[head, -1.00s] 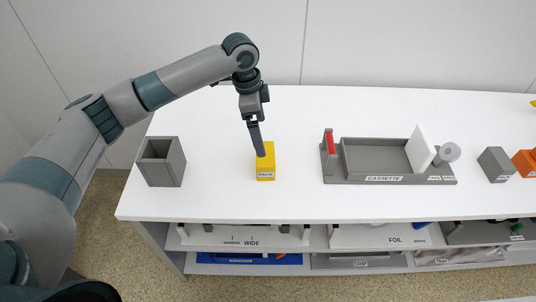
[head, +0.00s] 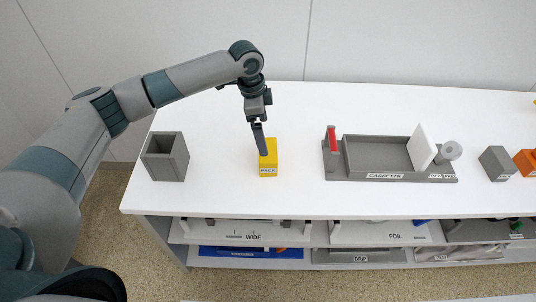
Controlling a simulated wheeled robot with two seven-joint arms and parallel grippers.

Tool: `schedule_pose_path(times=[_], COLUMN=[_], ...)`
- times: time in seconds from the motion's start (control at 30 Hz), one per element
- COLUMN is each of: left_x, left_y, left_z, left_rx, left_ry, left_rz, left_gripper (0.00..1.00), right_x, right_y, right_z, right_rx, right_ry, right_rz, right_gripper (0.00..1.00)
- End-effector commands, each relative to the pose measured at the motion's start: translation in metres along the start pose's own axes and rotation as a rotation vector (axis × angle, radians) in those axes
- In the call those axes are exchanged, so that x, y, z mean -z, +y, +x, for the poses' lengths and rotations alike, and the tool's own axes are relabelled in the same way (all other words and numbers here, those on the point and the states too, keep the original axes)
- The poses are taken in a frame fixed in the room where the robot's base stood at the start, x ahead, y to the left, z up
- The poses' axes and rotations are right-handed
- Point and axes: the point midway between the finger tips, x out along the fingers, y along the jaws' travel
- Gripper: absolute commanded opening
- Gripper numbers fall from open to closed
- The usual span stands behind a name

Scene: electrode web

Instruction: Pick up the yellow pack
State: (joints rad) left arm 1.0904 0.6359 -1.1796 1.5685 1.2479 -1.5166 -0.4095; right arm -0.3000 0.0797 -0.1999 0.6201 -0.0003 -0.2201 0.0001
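The yellow pack (head: 268,161) stands upright on the white table, left of the cassette, with a label reading PACK on its front. My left gripper (head: 263,151) comes down from above, its fingertips overlapping the pack's top in the picture. The fingers line up edge-on, so I cannot tell whether they are open or shut, or whether they touch the pack. My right gripper is not in view.
A grey open box (head: 165,157) stands left of the pack. The grey cassette tray (head: 383,176) lies to the right, with a red piece (head: 332,139) at its left end. Grey (head: 497,163) and orange (head: 526,162) blocks stand farther right. Shelves (head: 208,233) sit below the table.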

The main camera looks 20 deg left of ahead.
Motion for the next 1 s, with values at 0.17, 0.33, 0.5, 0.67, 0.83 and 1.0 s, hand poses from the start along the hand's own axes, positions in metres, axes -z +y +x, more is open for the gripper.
schedule_pose_path(times=[0.17,0.33,0.5,0.67,0.83,1.0], left_x=[0.000,0.000,0.000,0.000,0.000,0.000], left_y=[0.001,0.001,0.000,0.000,0.000,0.000], left_z=[0.031,0.058,0.071,0.073,0.073,0.078], left_rx=[-0.004,-0.002,-0.001,0.000,0.000,-0.002], left_ry=[-0.002,-0.002,-0.001,0.000,0.000,-0.001], left_rz=[-0.001,0.000,0.000,0.000,0.000,0.000], left_gripper=[1.00,1.00,1.00,1.00,1.00,1.00], right_x=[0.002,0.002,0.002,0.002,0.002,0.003], right_y=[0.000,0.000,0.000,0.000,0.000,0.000], right_z=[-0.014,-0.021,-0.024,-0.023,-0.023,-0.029], right_rx=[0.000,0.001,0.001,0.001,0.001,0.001], right_ry=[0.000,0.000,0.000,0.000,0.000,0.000], right_rz=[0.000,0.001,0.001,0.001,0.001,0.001], right_gripper=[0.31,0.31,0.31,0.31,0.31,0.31])
